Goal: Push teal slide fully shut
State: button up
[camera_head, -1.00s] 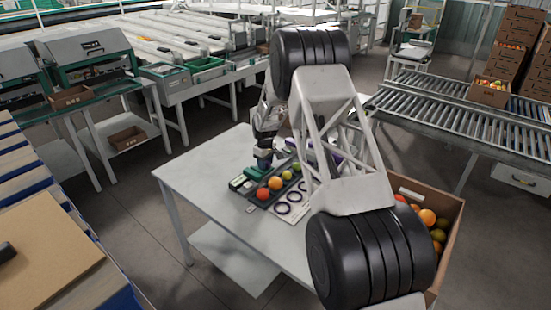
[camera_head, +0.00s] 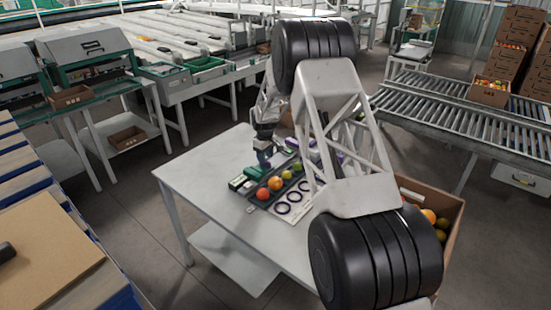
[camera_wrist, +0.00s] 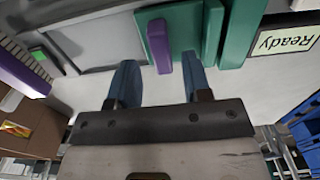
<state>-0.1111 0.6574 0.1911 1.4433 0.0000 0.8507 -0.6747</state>
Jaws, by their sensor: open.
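The teal slide (camera_wrist: 186,28) is a flat teal plate at the top of the wrist view, with an upright purple handle (camera_wrist: 158,46) on it. My gripper (camera_wrist: 160,62) is open, its two blue fingers apart on either side of the handle's lower end. I see a gap on both sides and cannot tell any contact. Teal strips and a teal block (camera_wrist: 243,30) stand right of the slide. In the head view my gripper (camera_head: 264,160) is low over the white table, beside the small green and teal parts (camera_head: 244,182). The slide's opening is not clear there.
A "Ready" label (camera_wrist: 284,41) is right of the teal block. A carton of fruit (camera_head: 453,240) stands at the table's right. The table's left front (camera_head: 205,180) is bare.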

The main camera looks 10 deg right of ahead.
jog(key=shift+r, duration=0.3)
jog(key=shift+r, duration=0.15)
notch_tip(320, 180, up, 7)
dwell(1.1)
